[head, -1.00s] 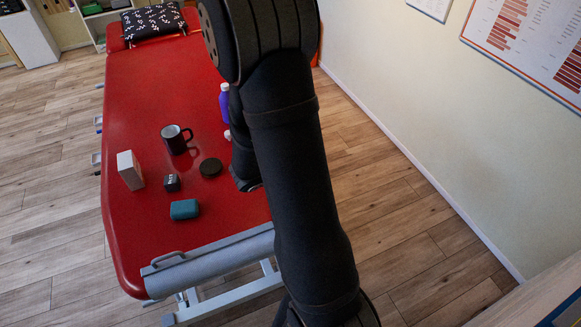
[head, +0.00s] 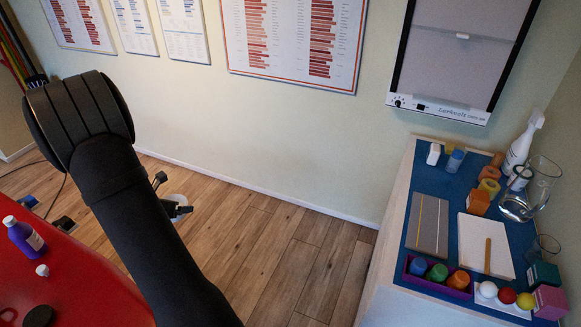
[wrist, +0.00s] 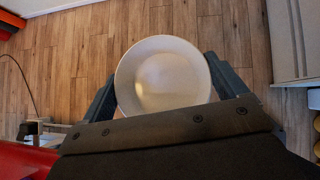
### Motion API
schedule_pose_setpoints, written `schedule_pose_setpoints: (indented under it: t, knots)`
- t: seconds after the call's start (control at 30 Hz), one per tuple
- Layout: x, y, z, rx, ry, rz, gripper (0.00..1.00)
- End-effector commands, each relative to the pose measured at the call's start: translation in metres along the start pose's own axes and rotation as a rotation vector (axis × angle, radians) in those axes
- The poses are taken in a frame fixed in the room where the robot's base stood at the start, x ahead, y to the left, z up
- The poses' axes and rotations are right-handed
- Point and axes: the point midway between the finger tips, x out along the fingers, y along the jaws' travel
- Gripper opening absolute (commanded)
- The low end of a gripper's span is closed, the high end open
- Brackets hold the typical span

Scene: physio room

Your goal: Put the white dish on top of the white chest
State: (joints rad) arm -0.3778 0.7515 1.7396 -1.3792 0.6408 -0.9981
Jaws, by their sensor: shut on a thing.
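The white dish (wrist: 162,78) is round and shallow and sits between the two fingers of my gripper (wrist: 163,85) in the wrist view, above the wooden floor. My gripper is shut on it.
The blue mat (head: 393,250) holds a glass jug (head: 541,190), a spray bottle (head: 520,145), a white board (head: 486,250), a purple tray (head: 408,276) and several small coloured things. A red treatment table (head: 75,290) is at the lower left. Bare floor (head: 290,250) lies between.

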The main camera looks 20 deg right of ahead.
Motion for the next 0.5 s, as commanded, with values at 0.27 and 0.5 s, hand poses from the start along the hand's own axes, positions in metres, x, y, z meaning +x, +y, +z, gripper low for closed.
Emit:
schedule_pose_setpoints:
  t: [0.27, 0.5]
  knots:
    - [0.088, -0.056, 0.091, 0.137, -0.001, -0.134, 0.61]
    - [0.155, -0.132, 0.163, 0.241, -0.001, -0.238, 0.61]
